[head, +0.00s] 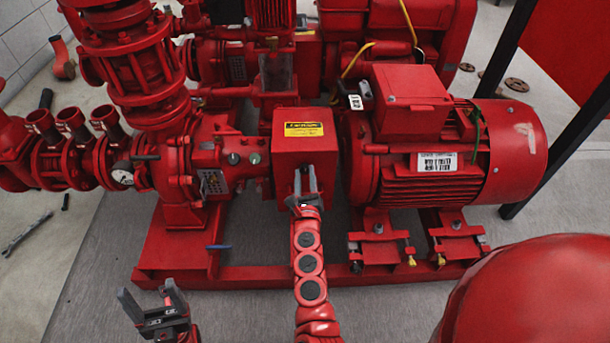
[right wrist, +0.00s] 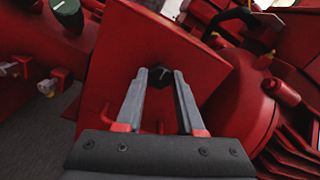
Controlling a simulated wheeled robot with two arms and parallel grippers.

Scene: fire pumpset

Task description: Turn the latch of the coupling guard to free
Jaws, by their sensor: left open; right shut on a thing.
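The coupling guard (head: 288,125) is a red box with a yellow label, between the pump and the motor. My right gripper (head: 306,178) reaches its front face from below. In the right wrist view, the fingers of my right gripper (right wrist: 160,76) are shut on a small dark latch (right wrist: 160,71) on the red guard face (right wrist: 133,60). In the head view the latch is hidden behind the fingers. My left gripper (head: 152,300) is open and empty at the lower left, away from the guard.
The red motor (head: 505,150) stands close on the guard's right, the red pump (head: 180,165) on its left. A red base frame (head: 250,278) runs below. The grey floor on the left is mostly clear.

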